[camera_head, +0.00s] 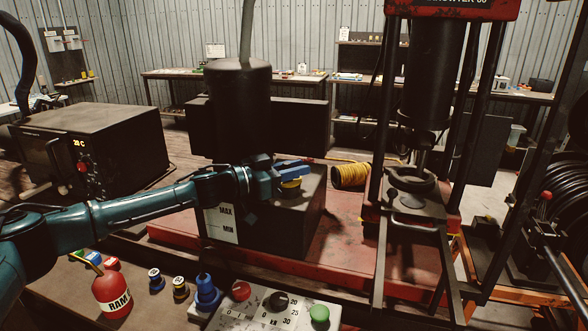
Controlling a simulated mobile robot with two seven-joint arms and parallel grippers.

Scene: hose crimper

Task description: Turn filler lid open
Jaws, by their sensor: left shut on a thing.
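The filler lid (291,183) is a small yellow piece on top of a dark tank, mostly hidden by my gripper. The tank (290,222) is a black box with a white MAX/MIN level label on its front. My left gripper (290,174) reaches in from the left, with its blue fingers at the yellow lid, and is shut on it. How far the lid is turned cannot be told. My right gripper does not show.
A black cylinder (238,105) stands behind my left wrist. The press (412,190) stands to the right. A control panel (265,308) with knobs, a red RAM bottle (112,293) and several small fittings are in front.

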